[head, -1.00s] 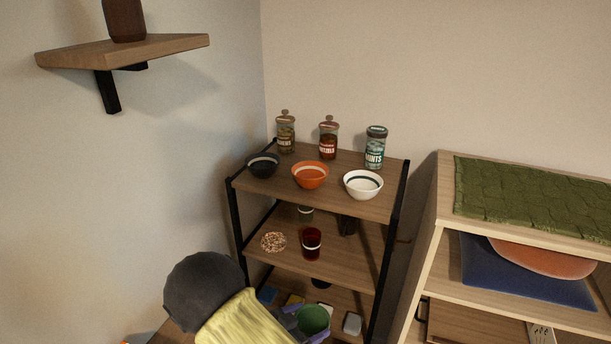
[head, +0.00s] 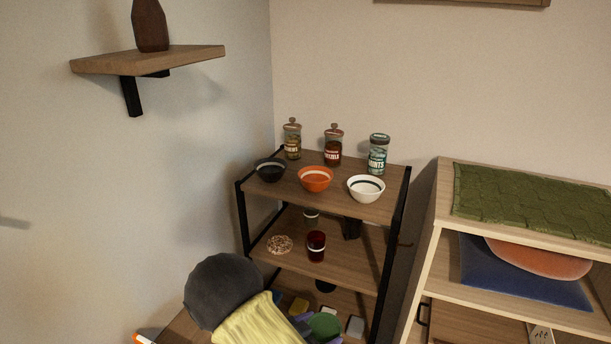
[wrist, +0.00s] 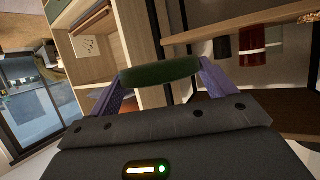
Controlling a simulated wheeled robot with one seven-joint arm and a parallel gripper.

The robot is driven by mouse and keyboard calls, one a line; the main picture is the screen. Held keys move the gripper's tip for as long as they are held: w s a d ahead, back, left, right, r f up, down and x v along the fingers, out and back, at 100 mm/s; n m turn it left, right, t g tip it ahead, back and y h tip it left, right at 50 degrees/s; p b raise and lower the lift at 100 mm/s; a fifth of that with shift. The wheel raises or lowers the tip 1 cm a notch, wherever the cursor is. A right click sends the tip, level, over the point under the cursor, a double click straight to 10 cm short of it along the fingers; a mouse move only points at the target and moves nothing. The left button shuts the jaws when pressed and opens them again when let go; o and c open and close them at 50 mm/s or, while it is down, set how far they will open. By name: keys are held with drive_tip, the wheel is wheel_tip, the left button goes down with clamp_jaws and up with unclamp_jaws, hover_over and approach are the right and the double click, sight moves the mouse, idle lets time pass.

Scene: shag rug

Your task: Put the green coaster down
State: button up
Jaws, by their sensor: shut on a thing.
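The green coaster (head: 323,325) is a round dark green disc near the bottom of the head view, in front of the rack's low shelf. My gripper (head: 312,328) is shut on it, with a purple finger showing beside it. In the wrist view the coaster (wrist: 160,73) is seen edge-on between the two purple fingers (wrist: 162,84), held clear of any surface that I can see. My own arm hides part of the low shelf.
The dark-framed rack holds bowls, including an orange bowl (head: 315,179), and several jars on top. Its middle shelf (head: 345,267) holds a red cup (head: 316,246) and a speckled coaster (head: 279,245). A bookcase with a green mat (head: 535,203) stands at right.

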drive_tip(key=shift+w+d+r, duration=0.1)
drive_tip(key=shift+w+d, duration=0.4)
drive_tip(key=shift+d, duration=0.15)
drive_tip(key=w+d+f+n+t+y, duration=0.3)
drive_tip(key=d+f+n+y, duration=0.3)
drive_tip(key=d+n+y, duration=0.3)
drive_tip(key=shift+w+d+n+t+y, duration=0.35)
drive_tip(key=shift+d+t+y, duration=0.15)
drive_tip(key=shift+d+t, duration=0.4)
drive_tip(key=shift+d, duration=0.1)
drive_tip(key=s+f, duration=0.4)
drive_tip(key=f, duration=0.1)
drive_tip(key=shift+s+f, duration=0.15)
drive_tip(key=shift+f, duration=0.15)
drive_tip(key=shift+s, duration=0.1)
